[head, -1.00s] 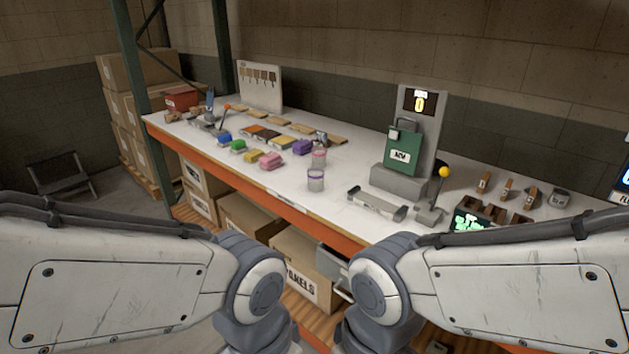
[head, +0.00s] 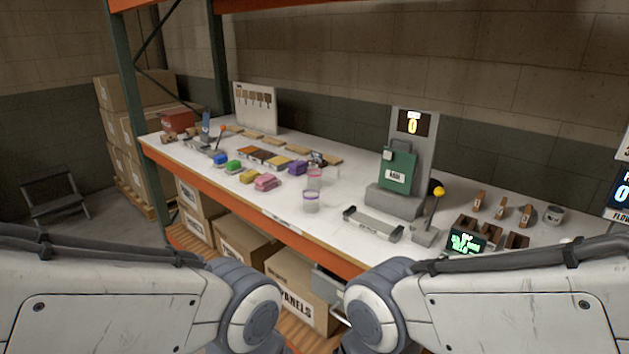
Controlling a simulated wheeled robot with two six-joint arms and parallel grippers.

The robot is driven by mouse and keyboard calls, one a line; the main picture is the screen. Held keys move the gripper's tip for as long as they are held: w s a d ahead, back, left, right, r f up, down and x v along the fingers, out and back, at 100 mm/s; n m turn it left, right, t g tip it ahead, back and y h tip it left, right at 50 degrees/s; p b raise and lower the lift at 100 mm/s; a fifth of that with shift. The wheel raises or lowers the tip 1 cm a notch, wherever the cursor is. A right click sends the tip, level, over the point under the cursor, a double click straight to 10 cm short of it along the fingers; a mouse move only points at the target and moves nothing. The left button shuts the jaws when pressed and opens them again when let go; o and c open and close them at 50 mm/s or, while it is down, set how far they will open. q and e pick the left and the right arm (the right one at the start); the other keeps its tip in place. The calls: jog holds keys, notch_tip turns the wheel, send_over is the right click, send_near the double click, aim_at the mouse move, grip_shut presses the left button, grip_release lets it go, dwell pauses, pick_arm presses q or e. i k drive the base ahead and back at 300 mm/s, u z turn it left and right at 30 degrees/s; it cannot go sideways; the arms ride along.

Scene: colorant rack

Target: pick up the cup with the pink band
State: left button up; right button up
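The cup with the pink band (head: 314,179) stands on the white bench top, near its middle. It is a small clear cup with a pink rim. A second clear cup with a purple band (head: 311,202) stands just in front of it, nearer the bench's front edge, and partly overlaps it in the picture. My two arms come in from the lower left and lower right and bend down at the bottom centre. Neither gripper can be made out, and both are well away from the cups.
Pink (head: 266,182) and purple (head: 297,167) blocks lie left of the cups. A grey tray (head: 373,224) and a green dispenser (head: 397,172) stand right. A lever with a yellow knob (head: 438,191) is beyond. The orange bench edge (head: 239,203) runs in front, with boxes below.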

aim_at(314, 174)
jog(key=z, duration=0.1)
jog(key=k, duration=0.35)
jog(key=u, duration=1.55)
jog(key=i, duration=1.95)
jog(key=z, duration=0.3)
jog(key=i, duration=1.15)
jog(key=z, duration=1.6)
jog(key=i, duration=1.1)
jog(key=z, duration=0.9)
